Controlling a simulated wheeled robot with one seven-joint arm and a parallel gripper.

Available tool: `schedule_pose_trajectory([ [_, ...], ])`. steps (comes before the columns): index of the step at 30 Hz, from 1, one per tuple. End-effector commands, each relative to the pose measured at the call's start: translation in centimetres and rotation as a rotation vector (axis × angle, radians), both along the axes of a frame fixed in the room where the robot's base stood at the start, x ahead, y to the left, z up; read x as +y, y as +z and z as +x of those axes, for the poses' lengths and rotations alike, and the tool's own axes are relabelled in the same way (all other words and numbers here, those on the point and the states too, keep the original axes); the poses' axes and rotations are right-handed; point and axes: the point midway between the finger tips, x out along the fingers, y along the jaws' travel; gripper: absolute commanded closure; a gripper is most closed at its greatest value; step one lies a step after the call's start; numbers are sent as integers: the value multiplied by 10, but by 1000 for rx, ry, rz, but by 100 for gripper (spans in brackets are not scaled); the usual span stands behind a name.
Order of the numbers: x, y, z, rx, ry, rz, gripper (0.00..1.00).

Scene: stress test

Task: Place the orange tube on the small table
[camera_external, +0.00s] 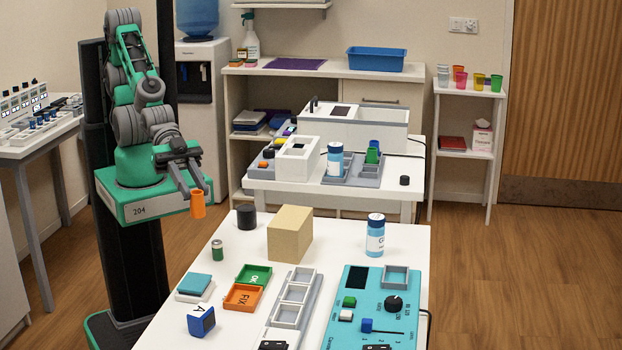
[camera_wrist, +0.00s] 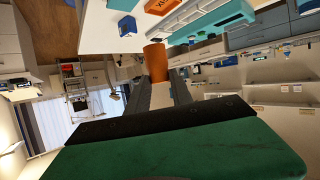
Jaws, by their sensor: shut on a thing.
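My gripper (camera_external: 196,190) is shut on the orange tube (camera_external: 198,206), a small open cup-like cylinder. The tube hangs upright from the fingertips, in the air to the left of the front white table's far edge. In the wrist view the orange tube (camera_wrist: 155,62) sits between my finger ends (camera_wrist: 158,84). Several white tables show: a front one (camera_external: 340,235), one behind it (camera_external: 275,185) and a narrow stand (camera_external: 460,88) at the back right. I cannot tell which is the small table.
The front table holds a black cylinder (camera_external: 246,217), a tan block (camera_external: 290,234), a blue-capped bottle (camera_external: 375,236), a green battery-like cylinder (camera_external: 217,251), green and orange trays and a teal panel (camera_external: 352,322). The rear table is crowded. Several coloured cups (camera_external: 478,82) stand on the stand.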

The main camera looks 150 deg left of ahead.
Motion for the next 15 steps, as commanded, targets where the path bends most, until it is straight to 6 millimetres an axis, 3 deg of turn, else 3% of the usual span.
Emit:
schedule_pose_trajectory([
  [1, -12, -28, -1, 4, -25, 1, 100],
  [4, -37, -59, -2, 4, -80, 2, 100],
  [6, -54, -69, 2, 1, -115, 3, 100],
  [9, -72, -76, 10, -1, -146, 4, 100],
  [15, -87, -75, 35, -3, -146, 5, 100],
])
